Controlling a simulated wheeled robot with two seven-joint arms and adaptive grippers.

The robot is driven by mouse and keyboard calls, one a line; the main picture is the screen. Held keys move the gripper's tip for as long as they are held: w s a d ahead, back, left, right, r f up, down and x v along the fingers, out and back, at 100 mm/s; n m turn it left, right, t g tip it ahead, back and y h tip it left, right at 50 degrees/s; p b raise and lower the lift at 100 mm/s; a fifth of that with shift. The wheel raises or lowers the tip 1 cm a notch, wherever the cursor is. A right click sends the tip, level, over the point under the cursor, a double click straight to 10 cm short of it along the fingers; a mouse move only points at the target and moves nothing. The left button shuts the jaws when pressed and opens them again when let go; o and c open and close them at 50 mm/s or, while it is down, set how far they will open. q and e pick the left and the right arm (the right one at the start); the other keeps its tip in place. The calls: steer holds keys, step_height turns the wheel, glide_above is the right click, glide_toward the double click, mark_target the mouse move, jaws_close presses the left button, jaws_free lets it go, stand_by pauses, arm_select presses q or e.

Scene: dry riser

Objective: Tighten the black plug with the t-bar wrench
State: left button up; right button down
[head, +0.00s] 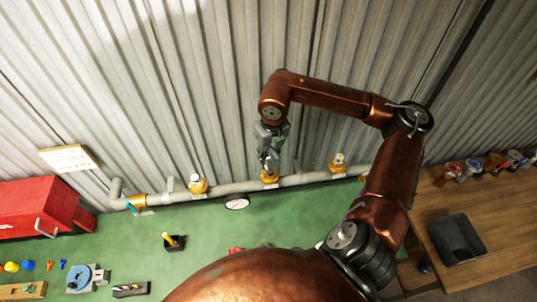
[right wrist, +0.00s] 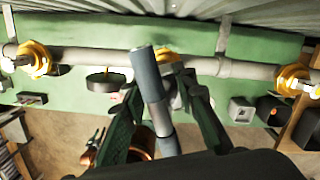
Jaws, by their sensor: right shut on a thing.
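My right gripper (head: 268,158) is above the middle brass fitting (head: 269,177) on the grey pipe, fingers pointing down at it. In the right wrist view, the gripper (right wrist: 165,95) is shut on the t-bar wrench, whose grey cylindrical bar (right wrist: 150,80) crosses in front of the fingers. The wrench's lower end is hidden behind the bar and fingers. The middle fitting shows only partly behind them (right wrist: 168,58). I cannot make out the black plug there, nor whether the wrench touches it. My left gripper is not in view.
The pipe (head: 232,188) runs along the corrugated wall, with brass fittings left (head: 198,186) and right (head: 338,163). A black holder with a yellow peg (head: 174,242), a red toolbox (head: 38,208) and a blue-grey vise (head: 85,278) stand on the green bench. The bench centre is mostly clear.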

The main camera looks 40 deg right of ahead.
steer(key=shift+f+b, duration=2.2)
steer(key=shift+f, duration=0.35)
steer(key=m+b, duration=0.1)
steer(key=m, duration=0.1)
steer(key=shift+f+m, duration=0.1)
steer(key=shift+m, duration=0.2)
steer(key=m+b, duration=0.1)
steer(key=m, duration=0.2)
steer(key=shift+s+d+h, duration=0.1)
steer(key=shift+d+h, duration=0.05)
steer(key=shift+h, duration=0.15)
